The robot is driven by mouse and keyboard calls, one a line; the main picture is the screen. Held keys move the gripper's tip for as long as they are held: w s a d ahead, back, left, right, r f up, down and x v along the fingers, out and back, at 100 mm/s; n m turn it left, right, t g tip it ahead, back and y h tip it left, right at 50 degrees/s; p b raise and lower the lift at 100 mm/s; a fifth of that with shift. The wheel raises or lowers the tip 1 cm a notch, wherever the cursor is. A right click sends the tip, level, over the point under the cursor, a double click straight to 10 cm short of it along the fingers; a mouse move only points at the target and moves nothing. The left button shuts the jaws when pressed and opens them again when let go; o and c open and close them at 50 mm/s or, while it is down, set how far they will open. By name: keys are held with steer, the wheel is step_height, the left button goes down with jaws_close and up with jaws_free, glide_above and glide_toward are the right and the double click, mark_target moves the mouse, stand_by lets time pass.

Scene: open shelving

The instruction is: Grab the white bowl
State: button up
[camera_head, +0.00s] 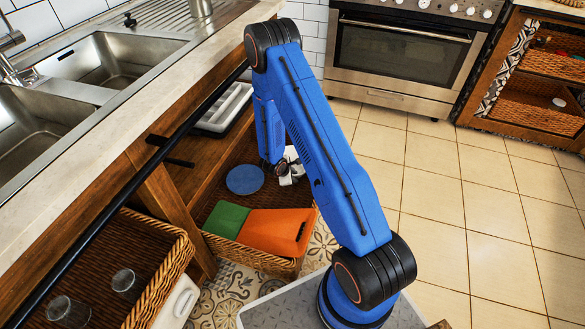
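My blue arm reaches down over the open lower shelf beside the sink counter. My gripper (289,177) is small and partly hidden at the arm's end, above the wicker basket and to the right of a round blue plate (245,179). Pale white and dark parts show there. I cannot tell whether any of the white belongs to a bowl or only to the gripper, nor whether the fingers are open. No white bowl shows clearly in this view.
The wicker basket (268,262) holds the plate, a green board (226,219) and an orange board (275,230). A grey tray (226,110) lies behind on the shelf. Glasses (125,281) stand in a front-left basket (182,250). The tiled floor at right is clear before the oven (398,55).

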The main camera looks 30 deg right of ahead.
steer(key=shift+w+d+f, duration=0.1)
steer(key=shift+d+f, duration=0.05)
steer(key=shift+f, duration=0.2)
jaws_close()
